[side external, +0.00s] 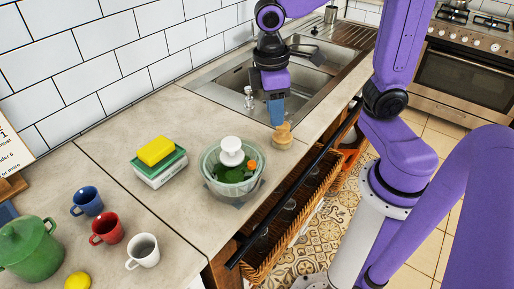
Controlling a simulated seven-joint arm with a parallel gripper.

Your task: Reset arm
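My gripper (278,122) points down over the counter's front edge, beside the sink. Its blue-grey fingers are seen edge-on, so I cannot tell whether they are open or shut. A small light-brown wooden item (282,138) stands on the counter just below the fingertips. I cannot tell whether they touch it.
A glass bowl (212,170) with green and orange contents and a white knob stands mid-counter. A yellow sponge (156,150) lies on green-and-white boxes (160,170). Blue (88,201), red (107,228) and white (143,251) mugs and a green pot (30,250) stand front left. The sink (225,82) lies behind.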

